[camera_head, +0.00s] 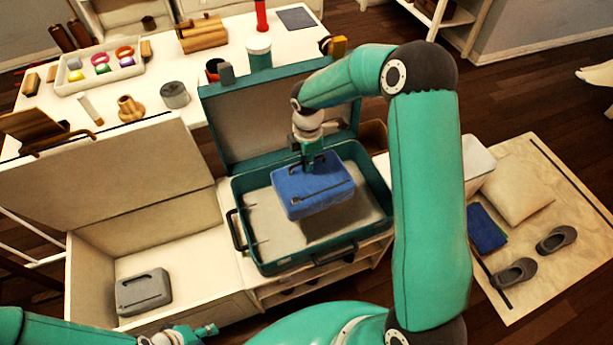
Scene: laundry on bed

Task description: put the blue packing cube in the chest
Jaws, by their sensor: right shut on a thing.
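The blue packing cube (313,188) is in my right gripper (309,162), which is shut on its top. The cube is over the open teal suitcase (248,262), with a shadow on the pale floor of the case below it. The open pale chest (88,272) is at the left with its lid raised. A grey packing cube (144,292) lies inside the chest. My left gripper (208,330) is at the bottom edge, in front of the chest, and its jaws are too small to read.
A white table (225,120) behind holds a tray (100,72), jars and wooden items. The suitcase's raised lid (222,122) stands behind the blue cube. A mat with grey shoes (556,239) lies at the right. The chest floor right of the grey cube is clear.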

